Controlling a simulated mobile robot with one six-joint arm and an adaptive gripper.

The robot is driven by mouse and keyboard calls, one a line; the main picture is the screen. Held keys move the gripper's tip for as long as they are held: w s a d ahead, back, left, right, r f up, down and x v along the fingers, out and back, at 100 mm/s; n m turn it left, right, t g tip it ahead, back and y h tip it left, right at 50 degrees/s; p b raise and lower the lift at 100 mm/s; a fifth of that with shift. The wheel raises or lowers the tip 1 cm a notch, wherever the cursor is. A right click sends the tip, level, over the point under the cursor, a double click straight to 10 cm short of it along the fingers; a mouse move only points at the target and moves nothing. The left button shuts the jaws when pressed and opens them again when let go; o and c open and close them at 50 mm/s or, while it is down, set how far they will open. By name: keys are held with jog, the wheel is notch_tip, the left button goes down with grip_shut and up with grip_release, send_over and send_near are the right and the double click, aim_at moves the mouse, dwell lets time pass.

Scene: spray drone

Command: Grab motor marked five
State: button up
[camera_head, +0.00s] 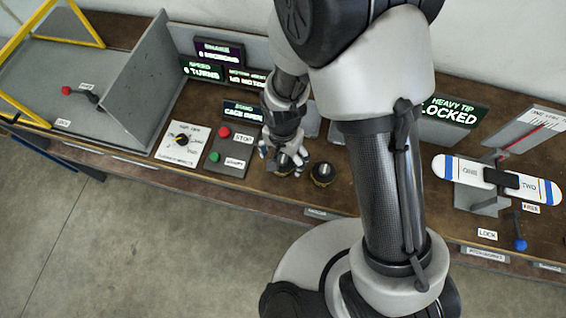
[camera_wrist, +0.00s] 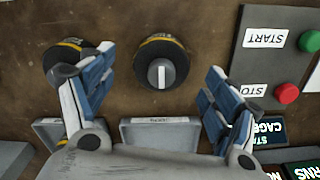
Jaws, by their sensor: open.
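Two dark round motors with yellow bands stand on the brown bench. One motor (camera_wrist: 161,63) sits between my spread fingers in the wrist view, with a pale shaft or bar on its top; in the head view this motor (camera_head: 284,162) is partly hidden by my gripper (camera_head: 279,153). The other motor (camera_head: 322,174) stands just right of it in the head view; in the wrist view this second motor (camera_wrist: 62,54) is partly behind my left finger. My gripper (camera_wrist: 148,78) is open and empty above the bench. I cannot read a number on either motor.
A grey box with START and STOP buttons (camera_head: 229,147) stands close left of my gripper in the head view. Small trays (camera_wrist: 160,134) lie beside the motors. A dial panel (camera_head: 183,141) is farther left. A ONE/TWO propeller (camera_head: 498,180) stands at right.

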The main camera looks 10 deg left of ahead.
aim_at(283, 159)
jog(key=f, duration=0.2)
jog(key=f+b, duration=0.1)
jog(key=f, duration=0.1)
jog(key=shift+w, duration=0.2)
jog(key=shift+r, duration=0.1)
jog(key=shift+c, duration=0.5)
jog(key=c, duration=1.5)
